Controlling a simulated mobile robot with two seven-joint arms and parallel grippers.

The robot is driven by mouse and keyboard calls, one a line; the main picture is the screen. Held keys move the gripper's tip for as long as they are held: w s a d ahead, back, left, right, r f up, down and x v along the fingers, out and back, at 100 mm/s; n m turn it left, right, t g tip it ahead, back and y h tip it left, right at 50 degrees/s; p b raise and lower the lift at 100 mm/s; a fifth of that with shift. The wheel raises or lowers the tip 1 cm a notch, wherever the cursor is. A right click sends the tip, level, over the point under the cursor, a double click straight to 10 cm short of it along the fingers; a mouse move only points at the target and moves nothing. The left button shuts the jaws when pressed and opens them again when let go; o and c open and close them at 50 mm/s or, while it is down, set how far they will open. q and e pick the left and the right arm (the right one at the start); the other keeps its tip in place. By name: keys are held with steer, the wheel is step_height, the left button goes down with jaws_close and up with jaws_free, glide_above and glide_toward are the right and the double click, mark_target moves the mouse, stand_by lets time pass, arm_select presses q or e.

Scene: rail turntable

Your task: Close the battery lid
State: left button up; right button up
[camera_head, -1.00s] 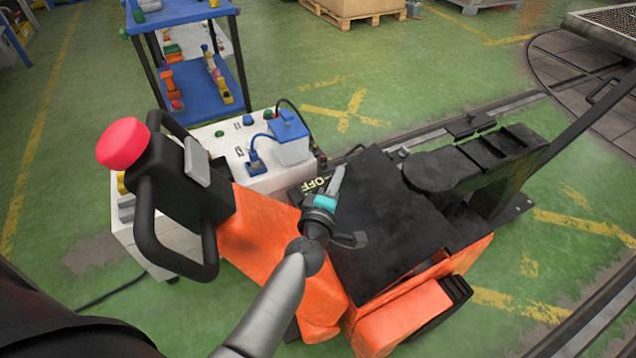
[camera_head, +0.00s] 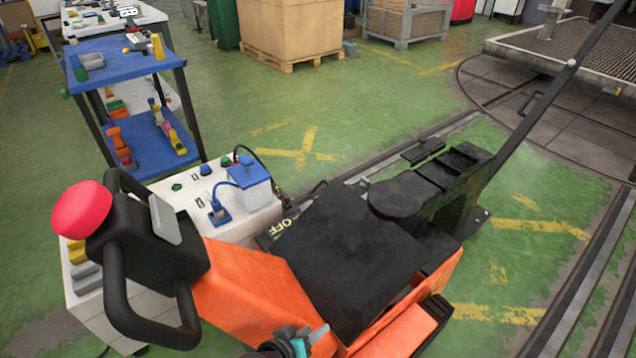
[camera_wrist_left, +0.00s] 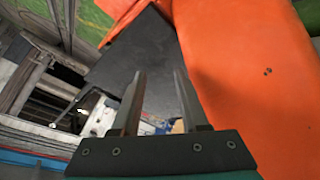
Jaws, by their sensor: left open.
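The battery lid (camera_head: 345,262) is a flat black panel on the orange truck body (camera_head: 245,285), in the middle of the head view. I cannot tell how far it is raised. It also shows as a dark plate (camera_wrist_left: 140,55) beyond my fingers in the left wrist view. My left gripper (camera_head: 312,338) is at the bottom edge of the head view, on the near side of the lid and beside the orange body. In the left wrist view its two fingers (camera_wrist_left: 160,75) are apart, with nothing held between them. My right gripper is not in view.
A black tiller handle with a red knob (camera_head: 82,208) rises at the left. A white box with a blue-lidded unit (camera_head: 250,190) and cables stands behind the truck. A blue shelf trolley (camera_head: 150,145) is farther back.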

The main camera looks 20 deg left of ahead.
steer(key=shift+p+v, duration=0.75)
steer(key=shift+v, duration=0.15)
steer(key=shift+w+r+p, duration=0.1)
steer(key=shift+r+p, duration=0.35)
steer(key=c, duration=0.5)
arm_select(q)
steer(key=s+a+f+m+g+y, duration=0.1)
steer(key=s+a+f, duration=0.3)
steer(key=s, duration=0.4)
steer(key=s+a+f+m+g+y, duration=0.2)
steer(key=s+a+f+m+g, duration=0.1)
steer(key=s+f, duration=0.4)
steer(key=s+a+f+m+g+y, duration=0.1)
steer(key=s+a+f+m+g, duration=0.1)
steer(key=s+a+f, duration=0.4)
steer(key=s, duration=0.5)
steer(key=shift+f+g, duration=0.2)
steer(key=shift+g, duration=0.2)
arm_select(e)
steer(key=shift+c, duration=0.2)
